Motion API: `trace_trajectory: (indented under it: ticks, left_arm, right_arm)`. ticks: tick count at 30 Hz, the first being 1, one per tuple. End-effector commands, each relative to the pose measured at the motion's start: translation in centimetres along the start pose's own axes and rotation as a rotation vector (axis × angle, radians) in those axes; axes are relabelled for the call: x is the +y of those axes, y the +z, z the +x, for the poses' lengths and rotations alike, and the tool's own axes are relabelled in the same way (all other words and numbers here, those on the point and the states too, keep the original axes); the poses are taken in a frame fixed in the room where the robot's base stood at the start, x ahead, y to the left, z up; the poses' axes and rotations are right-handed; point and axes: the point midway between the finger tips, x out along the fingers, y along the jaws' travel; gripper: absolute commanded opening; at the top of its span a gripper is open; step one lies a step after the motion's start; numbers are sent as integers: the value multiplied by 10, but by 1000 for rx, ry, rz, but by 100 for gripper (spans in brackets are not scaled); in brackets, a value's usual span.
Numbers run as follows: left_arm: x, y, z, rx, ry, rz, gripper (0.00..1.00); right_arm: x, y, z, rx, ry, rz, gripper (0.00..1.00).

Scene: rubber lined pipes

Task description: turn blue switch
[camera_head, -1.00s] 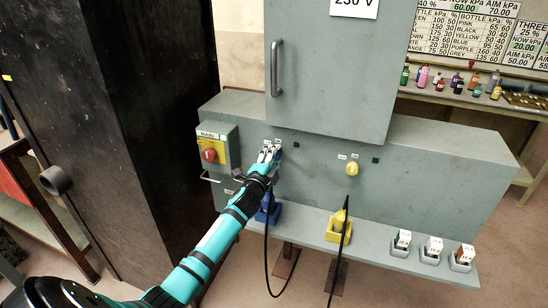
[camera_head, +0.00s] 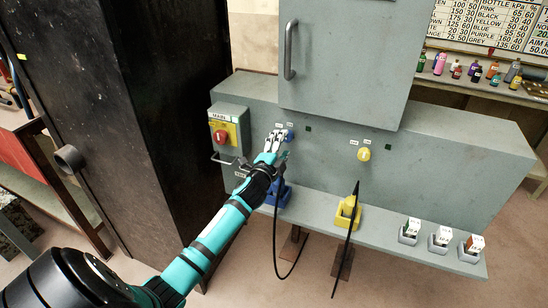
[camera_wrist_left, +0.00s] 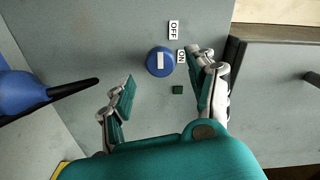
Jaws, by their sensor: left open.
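The blue switch (camera_head: 289,135) is a round knob with a white bar, on the grey panel below the cabinet. In the left wrist view the blue switch (camera_wrist_left: 160,61) has an OFF label above right and an ON label at its right; its white bar stands nearly upright in the picture. My left gripper (camera_head: 274,139) is in front of the panel, just left of and below the knob. In the left wrist view my left gripper (camera_wrist_left: 166,80) is open, its fingers spread on either side below the knob, with nothing between them. My right gripper is not in view.
A red MAIN switch (camera_head: 221,136) is on a box at the left. A yellow switch (camera_head: 364,154) is to the right. A blue plug (camera_head: 283,193) and a yellow plug (camera_head: 346,213) with black cables stand on the ledge. The cabinet (camera_head: 345,60) overhangs the panel.

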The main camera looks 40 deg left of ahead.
Motion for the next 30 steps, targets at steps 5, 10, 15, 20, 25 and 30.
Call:
trace_trajectory:
  ticks: [5,10,15,20,25,30]
  left_arm:
    - [1,0,-41,0,2,0,58]
    - [1,1,-72,-2,3,0,58]
    - [1,0,-87,-1,1,-1,58]
    - [1,0,-90,-1,1,-1,58]
    - [1,0,-90,-1,1,-1,58]
    - [1,0,-90,-1,1,-1,58]
  right_arm:
    - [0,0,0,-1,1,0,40]
    - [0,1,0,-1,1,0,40]
    - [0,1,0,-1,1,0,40]
    - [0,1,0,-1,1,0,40]
    - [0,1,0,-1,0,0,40]
    - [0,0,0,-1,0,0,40]
